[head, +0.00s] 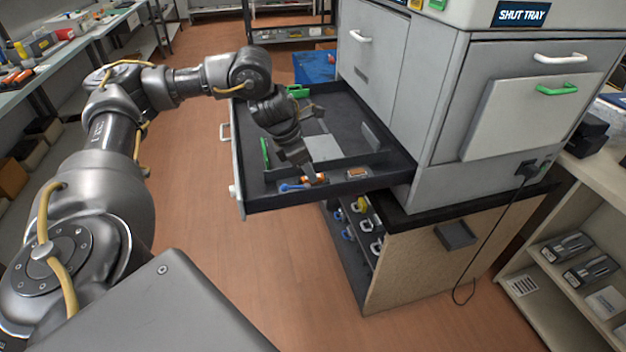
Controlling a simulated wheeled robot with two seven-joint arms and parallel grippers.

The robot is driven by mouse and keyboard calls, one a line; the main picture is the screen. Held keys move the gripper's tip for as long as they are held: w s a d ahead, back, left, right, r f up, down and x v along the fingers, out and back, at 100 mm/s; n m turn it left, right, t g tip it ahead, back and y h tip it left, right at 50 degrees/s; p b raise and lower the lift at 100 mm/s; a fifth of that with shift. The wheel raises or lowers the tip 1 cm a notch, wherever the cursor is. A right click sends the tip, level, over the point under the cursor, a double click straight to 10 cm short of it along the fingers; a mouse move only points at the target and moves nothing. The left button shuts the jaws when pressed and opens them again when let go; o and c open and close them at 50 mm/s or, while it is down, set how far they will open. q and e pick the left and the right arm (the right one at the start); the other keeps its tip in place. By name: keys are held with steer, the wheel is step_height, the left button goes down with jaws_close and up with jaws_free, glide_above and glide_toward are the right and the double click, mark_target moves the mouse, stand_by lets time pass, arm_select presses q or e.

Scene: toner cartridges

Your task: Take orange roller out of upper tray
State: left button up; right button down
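The upper tray (400,160) is a dark open drawer pulled out to the left from the grey printer. The orange roller (319,177) is small and lies in the front compartment of the tray. My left gripper (310,176) reaches down into that compartment, with its fingertips at the orange roller and covering part of it. The view is too small to show whether the fingers are apart or closed on it. My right gripper is not in view.
A blue piece (291,187) lies just left of the roller, and a small orange-and-grey part (356,173) lies to its right. A divider runs behind them. Green handles (265,152) stand in the tray. The printer body (430,110) borders the right; open floor lies left.

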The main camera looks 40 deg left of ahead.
arm_select(q)
steer(key=shift+x, duration=1.35)
steer(key=c, duration=0.7)
